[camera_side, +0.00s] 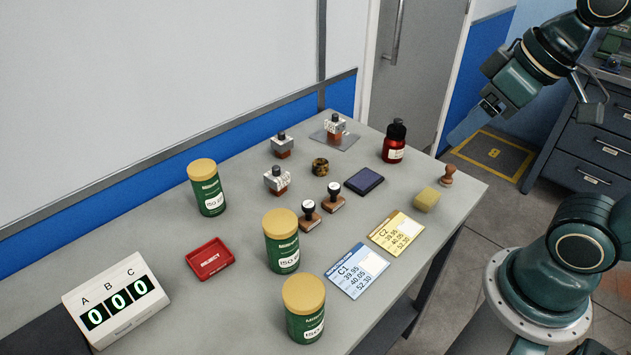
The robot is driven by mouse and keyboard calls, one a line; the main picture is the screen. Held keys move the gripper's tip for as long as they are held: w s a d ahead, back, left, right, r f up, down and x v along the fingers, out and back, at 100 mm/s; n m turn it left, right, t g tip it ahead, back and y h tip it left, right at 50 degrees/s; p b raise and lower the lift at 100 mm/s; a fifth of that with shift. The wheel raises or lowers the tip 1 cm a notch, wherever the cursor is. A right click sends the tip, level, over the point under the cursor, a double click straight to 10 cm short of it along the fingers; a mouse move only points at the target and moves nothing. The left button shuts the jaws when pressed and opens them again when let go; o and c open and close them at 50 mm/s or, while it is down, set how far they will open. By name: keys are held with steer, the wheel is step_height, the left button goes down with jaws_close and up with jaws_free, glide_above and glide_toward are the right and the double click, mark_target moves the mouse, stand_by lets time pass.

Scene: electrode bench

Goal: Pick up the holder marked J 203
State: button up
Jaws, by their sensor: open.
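Three small holders with dark knobs, pale marked faces and reddish-brown lower parts stand toward the back of the bench. One holder (282,146) is at the back, with its marked face mostly not showing. Another holder (277,181) stands in front of it, its face lettered too small to read. The third holder (335,127) stands on a grey plate (322,139) to the right, its marking also unreadable. I cannot tell which is J 203. My gripper (466,126) is open and empty, raised at the upper right, well apart from all three.
Close to the holders are a dark round piece (320,167), two stamps (333,198), an ink pad (364,181) and a red bottle (394,143). Green jars (282,250), a red tray (209,259) and cards (357,271) lie nearer. A wall backs the bench.

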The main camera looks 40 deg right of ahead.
steer(key=w+a+r+n+g+y, duration=0.1)
steer(key=w+n, duration=0.1)
steer(key=w, duration=0.3)
steer(key=w+a+r+n, duration=0.2)
steer(key=w+n, duration=0.1)
steer(key=w, duration=0.2)
steer(key=n+g+y, duration=0.3)
steer(key=n+g, duration=0.2)
steer(key=n, duration=0.8)
glide_above(279, 168)
steer(key=w+d, duration=0.1)
steer(key=d, duration=0.4)
step_height(279, 168, down, 15)
steer(key=shift+f, duration=0.2)
steer(key=shift+w, duration=0.1)
steer(key=shift+w+x, duration=0.2)
steer(key=shift+x, duration=4.05)
steer(key=shift+s+a+f, duration=0.15)
